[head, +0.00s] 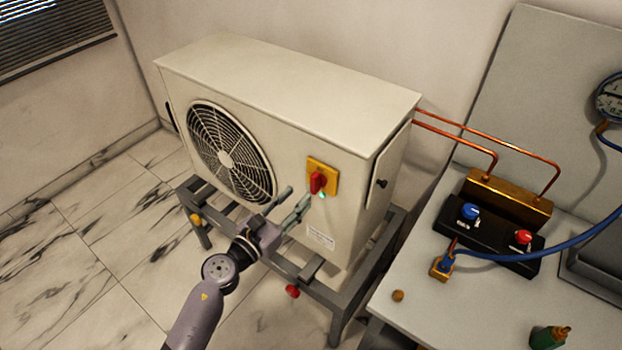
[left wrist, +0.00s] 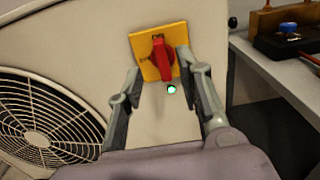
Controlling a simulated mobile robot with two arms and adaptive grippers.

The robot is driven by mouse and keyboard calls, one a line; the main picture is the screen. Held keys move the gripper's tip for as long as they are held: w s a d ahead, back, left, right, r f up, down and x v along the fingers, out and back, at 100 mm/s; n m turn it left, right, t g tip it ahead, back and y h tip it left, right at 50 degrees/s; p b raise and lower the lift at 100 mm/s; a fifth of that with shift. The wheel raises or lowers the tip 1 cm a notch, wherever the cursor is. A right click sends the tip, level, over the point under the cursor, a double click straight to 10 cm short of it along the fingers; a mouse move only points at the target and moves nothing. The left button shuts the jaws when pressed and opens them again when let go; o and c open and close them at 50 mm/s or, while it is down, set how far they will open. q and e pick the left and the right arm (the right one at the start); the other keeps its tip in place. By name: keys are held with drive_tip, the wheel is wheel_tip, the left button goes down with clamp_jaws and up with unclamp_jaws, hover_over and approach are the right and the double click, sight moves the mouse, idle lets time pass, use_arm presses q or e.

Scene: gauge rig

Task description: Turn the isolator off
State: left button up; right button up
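The isolator is a red rotary handle (head: 317,183) on a yellow square plate (head: 329,165), fixed to the front of the cream outdoor unit. In the left wrist view the red handle (left wrist: 162,58) stands close to upright on the yellow plate (left wrist: 142,70). A small green light (left wrist: 171,89) glows just below the plate. My left gripper (head: 295,197) is open in front of the unit, slightly left of and below the handle. In the left wrist view its fingers (left wrist: 158,68) stand on either side of the handle, apart from it. My right gripper is not in view.
The cream unit (head: 270,85) with its round fan grille (head: 230,150) rests on a grey metal frame (head: 345,290). A bench (head: 440,320) at the right carries a black manifold block (head: 480,240) with blue and red knobs. Copper pipes (head: 470,140) run behind it.

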sight(312, 182)
use_arm(q)
drive_tip(key=x, duration=0.7)
drive_tip(key=shift+c, duration=0.5)
clamp_jaws()
